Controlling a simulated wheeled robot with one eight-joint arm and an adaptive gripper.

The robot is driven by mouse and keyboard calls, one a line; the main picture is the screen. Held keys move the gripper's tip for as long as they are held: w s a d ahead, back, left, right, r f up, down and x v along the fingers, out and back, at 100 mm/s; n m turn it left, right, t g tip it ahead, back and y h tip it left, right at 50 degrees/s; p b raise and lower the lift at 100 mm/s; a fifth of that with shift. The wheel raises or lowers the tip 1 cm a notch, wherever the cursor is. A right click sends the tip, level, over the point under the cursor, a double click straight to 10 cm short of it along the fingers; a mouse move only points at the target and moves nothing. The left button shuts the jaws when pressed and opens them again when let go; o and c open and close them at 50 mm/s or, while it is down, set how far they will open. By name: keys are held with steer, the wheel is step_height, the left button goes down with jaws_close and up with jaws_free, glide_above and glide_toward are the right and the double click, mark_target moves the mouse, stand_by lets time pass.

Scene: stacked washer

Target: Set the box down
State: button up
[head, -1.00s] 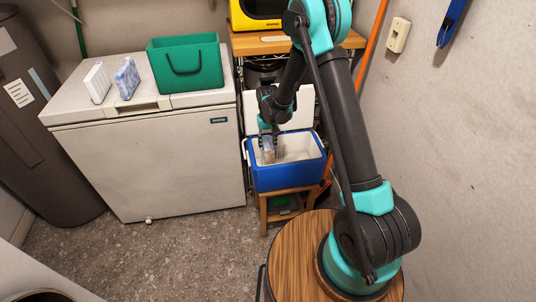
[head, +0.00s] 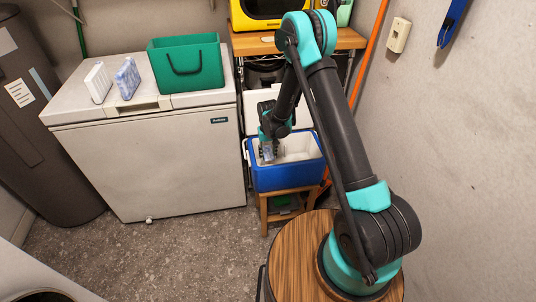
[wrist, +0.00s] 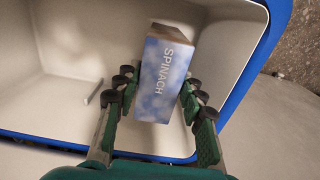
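The spinach box (wrist: 163,75) is a blue and white carton with a brown end. It is inside the blue cooler (head: 290,178), at the cooler's left side, and it also shows small in the head view (head: 268,153). My gripper (wrist: 159,80) reaches down into the cooler with one finger on each side of the box. A narrow gap shows at the left fingertip, and the box sits askew between the fingers, so the gripper looks open around it. The box's underside is hidden.
The cooler stands on a small wooden stool (head: 263,212) with its white lid raised behind. A white chest freezer (head: 160,165) on the left carries a green bin (head: 185,65) and two small packs. A wall closes the right side.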

steer(key=o, duration=0.3)
steer(key=shift+o, duration=0.2)
step_height(320, 180, up, 12)
steer(key=shift+r, duration=0.25)
steer(key=s+d+r+m+t, duration=0.1)
steer(key=s+d+r, duration=0.45)
steer(key=d, duration=0.25)
steer(key=s+d+r+m+t, duration=0.1)
steer(key=s+d+r, duration=0.45)
steer(key=d, duration=0.35)
steer(key=s+d+t, duration=0.1)
steer(key=s+d, duration=0.4)
steer(key=s, duration=0.3)
steer(key=s+d+m+t, duration=0.1)
steer(key=s+d, duration=0.3)
steer(key=s, duration=0.4)
steer(key=shift+d+r, duration=0.35)
steer(key=shift+d, duration=0.05)
